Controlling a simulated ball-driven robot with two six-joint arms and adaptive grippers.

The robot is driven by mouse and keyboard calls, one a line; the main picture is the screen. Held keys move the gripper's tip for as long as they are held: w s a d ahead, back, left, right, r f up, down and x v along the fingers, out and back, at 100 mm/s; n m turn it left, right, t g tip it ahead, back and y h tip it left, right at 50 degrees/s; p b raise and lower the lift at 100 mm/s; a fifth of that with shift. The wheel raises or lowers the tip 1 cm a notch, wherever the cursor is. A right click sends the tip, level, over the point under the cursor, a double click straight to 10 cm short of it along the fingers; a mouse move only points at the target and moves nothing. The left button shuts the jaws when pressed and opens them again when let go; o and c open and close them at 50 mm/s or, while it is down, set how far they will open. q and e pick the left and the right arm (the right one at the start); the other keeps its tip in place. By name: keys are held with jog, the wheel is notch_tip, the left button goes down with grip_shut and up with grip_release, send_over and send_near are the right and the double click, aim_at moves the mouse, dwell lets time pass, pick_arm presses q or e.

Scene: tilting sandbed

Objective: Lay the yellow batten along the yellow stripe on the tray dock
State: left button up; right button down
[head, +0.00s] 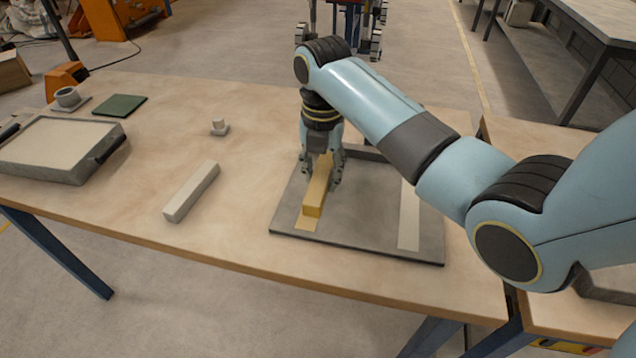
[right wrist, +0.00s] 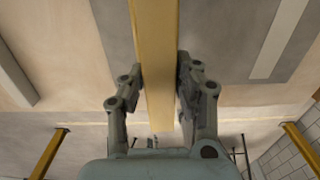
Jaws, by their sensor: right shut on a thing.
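The yellow batten (head: 315,197) is between the fingers of my right gripper (head: 321,178), which is shut on it. In the right wrist view the batten (right wrist: 155,50) runs lengthwise between both fingers. In the head view it lies over the yellow stripe (head: 306,223) on the grey tray dock (head: 355,238), roughly in line with it. The stripe's near end shows in front of the batten; most of the rest is hidden. I cannot tell whether the batten touches the dock. My left gripper is not in view.
A pale stripe (head: 409,222) marks the dock's right side. A pale grey batten (head: 191,192) lies on the table left of the dock. A small peg (head: 219,127), a sand-filled tray (head: 50,172), a green pad (head: 120,105) and a cup-like piece (head: 67,97) stand farther left.

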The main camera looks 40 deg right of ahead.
aim_at(316, 169)
jog(key=w+f, duration=0.1)
jog(key=w+d+f, duration=0.1)
jog(key=w, duration=0.1)
jog(key=shift+w, duration=0.15)
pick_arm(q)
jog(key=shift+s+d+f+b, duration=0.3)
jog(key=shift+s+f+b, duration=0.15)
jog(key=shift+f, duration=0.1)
pick_arm(e)
jog(key=shift+f, duration=2.1)
jog(key=c, duration=1)
grip_release()
jog(key=shift+f, duration=0.15)
jog(key=shift+o, duration=0.2)
jog(key=shift+r, duration=0.35)
pick_arm(q)
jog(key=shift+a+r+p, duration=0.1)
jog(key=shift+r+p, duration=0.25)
jog(key=shift+p, duration=0.05)
pick_arm(e)
notch_tip(316, 169, up, 12)
jog(key=shift+f, duration=0.15)
